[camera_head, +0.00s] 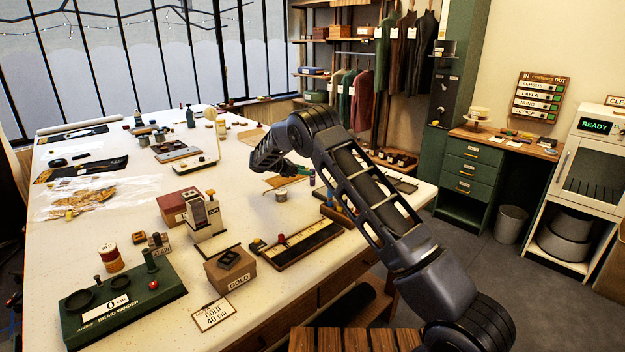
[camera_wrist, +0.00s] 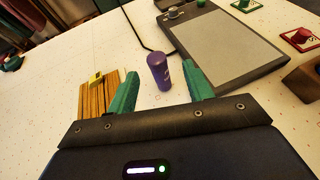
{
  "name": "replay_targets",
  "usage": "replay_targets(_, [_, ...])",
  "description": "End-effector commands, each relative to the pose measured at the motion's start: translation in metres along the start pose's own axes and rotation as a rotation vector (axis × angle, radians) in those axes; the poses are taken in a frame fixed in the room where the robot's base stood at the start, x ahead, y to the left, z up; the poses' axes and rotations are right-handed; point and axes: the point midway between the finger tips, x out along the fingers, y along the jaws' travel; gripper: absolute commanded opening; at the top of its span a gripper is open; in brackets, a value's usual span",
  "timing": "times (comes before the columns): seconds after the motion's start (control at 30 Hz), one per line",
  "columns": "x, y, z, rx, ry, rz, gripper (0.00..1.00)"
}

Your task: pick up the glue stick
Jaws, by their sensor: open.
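The glue stick appears to be the small purple cylinder (camera_wrist: 159,72) with a pale mark on its side, standing on the white table in the wrist view. My gripper (camera_wrist: 160,83) is open, with one green finger to the left of the cylinder in the picture and one to the right. The cylinder shows between and beyond the fingertips, apart from both. In the head view my gripper (camera_head: 302,170) is low over the table, partly hidden by my arm. A small blue-violet object (camera_head: 312,178) shows close beside it.
A grey flat device (camera_wrist: 225,45) with a black cable lies close on the right. A long dark tray (camera_head: 296,243) lies nearer on the table (camera_head: 345,252).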

Motion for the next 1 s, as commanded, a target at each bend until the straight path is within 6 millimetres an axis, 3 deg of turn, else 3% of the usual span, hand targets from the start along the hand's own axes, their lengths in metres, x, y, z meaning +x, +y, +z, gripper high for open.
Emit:
replay_targets(0.27, [0.019,0.002,-0.002,0.0,0.0,-0.001,0.51])
replay_targets(0.53, [0.053,0.004,-0.005,0.002,0.001,0.0,0.51])
replay_targets(0.8, [0.057,0.004,-0.005,0.002,0.001,0.002,0.51])
replay_targets(1.0, [0.057,0.004,-0.005,0.002,0.001,0.002,0.12])
